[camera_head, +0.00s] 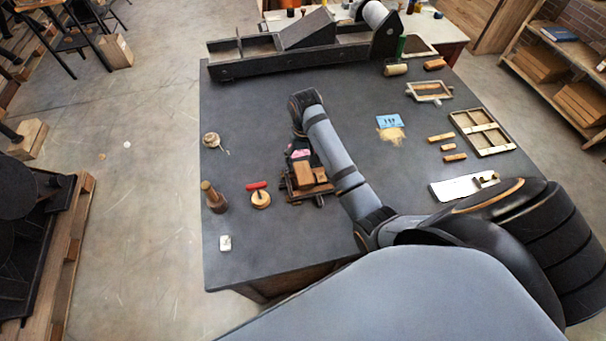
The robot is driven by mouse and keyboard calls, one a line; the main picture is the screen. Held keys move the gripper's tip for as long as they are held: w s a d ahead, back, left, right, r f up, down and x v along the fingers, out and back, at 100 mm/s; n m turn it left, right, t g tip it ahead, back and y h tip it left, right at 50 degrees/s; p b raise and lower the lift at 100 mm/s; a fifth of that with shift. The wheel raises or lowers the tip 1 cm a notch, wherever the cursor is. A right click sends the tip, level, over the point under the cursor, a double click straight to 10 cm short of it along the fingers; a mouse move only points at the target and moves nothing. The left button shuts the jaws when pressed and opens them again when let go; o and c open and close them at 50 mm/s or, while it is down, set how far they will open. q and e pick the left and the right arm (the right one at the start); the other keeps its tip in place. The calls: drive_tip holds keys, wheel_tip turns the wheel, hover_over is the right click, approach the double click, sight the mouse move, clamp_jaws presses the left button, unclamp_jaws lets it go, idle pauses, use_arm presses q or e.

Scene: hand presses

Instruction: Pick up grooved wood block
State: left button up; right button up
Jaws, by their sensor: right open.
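My right arm reaches in from the lower right. Its wrist is above the left-middle of the dark table, and my right gripper (299,153) points down, open, partly hidden by the arm. Just below it in the picture, a brown wood block (303,176) sits on a low dark wooden frame (296,194), with another wooden piece (320,175) beside it. The gripper is close to the block; I cannot tell if they touch. Several small wood bars, one of them here (440,137), lie at the right. Grooves are too small to make out. My left gripper is not in view.
A red-handled round tool (260,196), a brown bottle-shaped item (214,197) and a small white block (225,243) stand at the left. A long press bed with a roller (290,52) lines the back edge. A wooden frame (483,131) and a white plate (455,189) lie at the right.

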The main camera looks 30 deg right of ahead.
sight(304, 172)
drive_tip(key=shift+s+a+f+p, duration=0.1)
drive_tip(key=shift+a+f+p, duration=0.05)
drive_tip(key=shift+f+p, duration=0.3)
drive_tip(key=shift+s+a+f+p, duration=0.1)
drive_tip(key=shift+f+p, duration=0.25)
drive_tip(key=shift+p, duration=0.1)
wheel_tip(304, 172, down, 3)
drive_tip(key=shift+r, duration=0.15)
drive_tip(key=shift+w+f, duration=0.1)
drive_tip(key=shift+f, duration=0.25)
drive_tip(key=c, duration=1.2)
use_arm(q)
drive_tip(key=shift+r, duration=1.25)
use_arm(e)
drive_tip(key=shift+r, duration=0.1)
drive_tip(key=shift+c, duration=1.2)
